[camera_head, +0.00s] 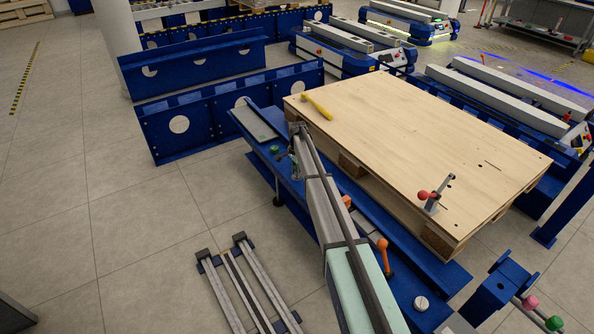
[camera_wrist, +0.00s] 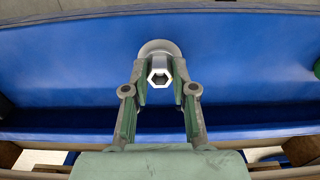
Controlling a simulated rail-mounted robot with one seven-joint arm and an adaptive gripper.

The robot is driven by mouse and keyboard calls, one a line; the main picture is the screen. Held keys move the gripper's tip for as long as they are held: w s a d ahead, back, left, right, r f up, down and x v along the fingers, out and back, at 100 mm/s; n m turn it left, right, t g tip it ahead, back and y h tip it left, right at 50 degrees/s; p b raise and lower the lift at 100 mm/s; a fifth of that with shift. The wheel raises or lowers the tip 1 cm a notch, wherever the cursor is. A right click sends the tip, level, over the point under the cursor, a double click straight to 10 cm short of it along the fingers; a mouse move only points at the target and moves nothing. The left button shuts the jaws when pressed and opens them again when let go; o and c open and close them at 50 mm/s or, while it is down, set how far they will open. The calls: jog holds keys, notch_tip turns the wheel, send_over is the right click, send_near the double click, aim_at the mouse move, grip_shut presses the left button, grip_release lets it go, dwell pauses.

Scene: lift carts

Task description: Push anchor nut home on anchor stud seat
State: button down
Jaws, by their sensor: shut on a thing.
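My gripper (camera_wrist: 161,86) is shut on a grey hexagonal nut (camera_wrist: 158,68), the anchor nut, with one finger on each side of it. The nut's open hex bore faces the wrist camera. Behind the nut is a pale grey round seat (camera_wrist: 160,45) on the blue panel; its lower part is hidden by the nut and fingers. I cannot tell whether nut and seat touch. No stud is visible. In the head view my gripper (camera_head: 296,146) is at the cart's left edge, beside the wooden deck; the nut cannot be made out there.
The wooden deck (camera_head: 410,150) carries a yellow hammer-like tool (camera_head: 317,106) and a red-knobbed clamp (camera_head: 432,194). A green knob (camera_head: 274,149) is close left of my gripper. Orange handles (camera_head: 383,251) and a pale round disc (camera_head: 421,303) are on the blue frame.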

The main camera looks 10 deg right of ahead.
jog(key=shift+f, duration=0.35)
jog(key=c, duration=0.9)
grip_release()
jog(key=shift+o, duration=0.2)
notch_tip(320, 180, up, 12)
